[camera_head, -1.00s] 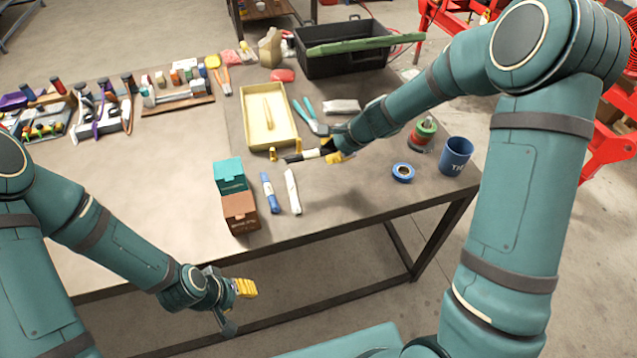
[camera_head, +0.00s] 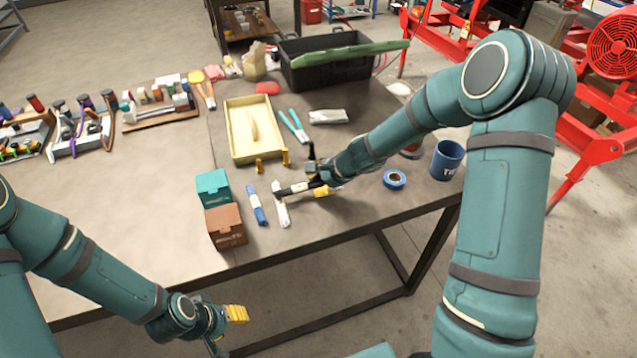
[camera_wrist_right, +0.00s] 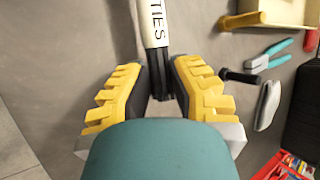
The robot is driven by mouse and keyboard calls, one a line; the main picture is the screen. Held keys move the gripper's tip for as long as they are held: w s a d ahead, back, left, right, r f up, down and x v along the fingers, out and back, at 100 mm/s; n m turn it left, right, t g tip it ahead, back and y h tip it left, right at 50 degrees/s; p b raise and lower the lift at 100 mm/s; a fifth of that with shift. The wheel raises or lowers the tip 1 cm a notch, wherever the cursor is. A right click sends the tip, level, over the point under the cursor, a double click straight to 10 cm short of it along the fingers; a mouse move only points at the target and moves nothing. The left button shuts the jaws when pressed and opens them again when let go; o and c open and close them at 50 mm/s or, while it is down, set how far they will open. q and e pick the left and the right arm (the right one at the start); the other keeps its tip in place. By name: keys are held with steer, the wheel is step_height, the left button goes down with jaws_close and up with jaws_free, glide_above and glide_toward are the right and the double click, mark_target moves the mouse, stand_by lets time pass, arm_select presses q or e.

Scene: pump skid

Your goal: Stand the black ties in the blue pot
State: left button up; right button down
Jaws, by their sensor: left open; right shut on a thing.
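The black ties (camera_head: 298,187) are a slim bundle with a white band. My right gripper (camera_head: 318,178) is shut on them and holds them roughly level; their far tip is over or near the top of a white bundle, and I cannot tell if they touch. In the right wrist view the band reads "TIES" and the black end (camera_wrist_right: 162,82) sits between the yellow fingers. The blue pot (camera_head: 447,160) stands upright near the table's right edge, right of my right gripper. My left gripper (camera_head: 232,316) is open and empty, in front of the table edge.
A white bundle (camera_head: 281,210) and a blue bundle (camera_head: 256,206) lie beside a teal box (camera_head: 213,187) and a brown box (camera_head: 226,227). A blue tape roll (camera_head: 395,179) lies left of the pot. A yellow tray (camera_head: 240,142) and pliers (camera_head: 294,125) lie further back.

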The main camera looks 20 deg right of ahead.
steer(key=c, duration=1)
jaws_free()
steer(key=shift+f, duration=0.1)
steer(key=p+v, duration=0.4)
steer(key=v, duration=0.8)
steer(key=shift+d, duration=0.15)
